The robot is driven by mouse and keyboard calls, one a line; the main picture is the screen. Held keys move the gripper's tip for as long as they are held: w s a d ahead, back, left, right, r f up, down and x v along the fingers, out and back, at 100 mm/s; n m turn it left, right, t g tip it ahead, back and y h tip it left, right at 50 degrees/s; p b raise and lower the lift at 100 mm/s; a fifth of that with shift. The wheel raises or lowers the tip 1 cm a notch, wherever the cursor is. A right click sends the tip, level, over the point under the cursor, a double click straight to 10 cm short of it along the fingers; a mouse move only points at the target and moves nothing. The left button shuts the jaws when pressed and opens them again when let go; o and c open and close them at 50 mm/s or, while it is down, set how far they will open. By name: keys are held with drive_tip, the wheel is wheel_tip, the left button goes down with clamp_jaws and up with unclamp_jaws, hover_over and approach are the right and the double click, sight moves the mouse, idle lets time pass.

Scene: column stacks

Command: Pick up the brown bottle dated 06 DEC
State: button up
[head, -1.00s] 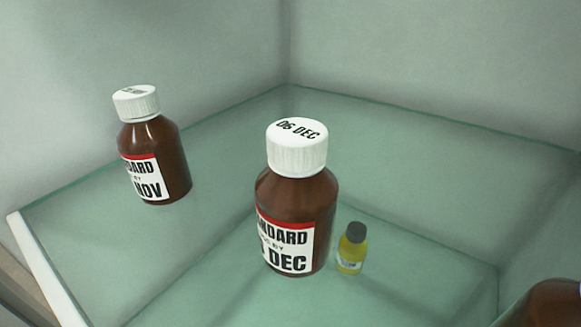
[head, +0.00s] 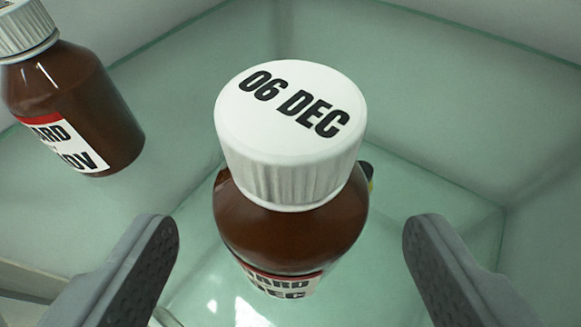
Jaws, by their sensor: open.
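The brown bottle dated 06 DEC (head: 291,222) stands upright on a glass shelf in the middle of the head view. Its white cap (head: 290,125) reads "06 DEC" and its label is partly visible below. My gripper (head: 290,245) is open, with one grey finger at the lower left and one at the lower right. The bottle lies between the two fingers in the picture, with a visible gap on each side. I see no contact. The lower part of the bottle is foreshortened.
Another brown bottle (head: 80,105) with a white cap and a label ending in "OV" stands at the upper left. A small yellow bottle with a dark cap (head: 367,172) is mostly hidden behind the 06 DEC bottle. Pale walls enclose the glass shelf (head: 440,200) behind.

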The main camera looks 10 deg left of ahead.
sight(291, 234)
drive_tip(key=w, duration=0.2)
drive_tip(key=w+a, duration=0.1)
drive_tip(key=w, duration=0.1)
drive_tip(key=shift+f, duration=0.4)
drive_tip(key=shift+w+a+f, duration=0.15)
drive_tip(key=shift+w+f, duration=0.15)
drive_tip(key=shift+w, duration=0.25)
drive_tip(key=c, duration=1)
drive_tip(key=shift+c, duration=0.8)
drive_tip(key=shift+r, duration=0.15)
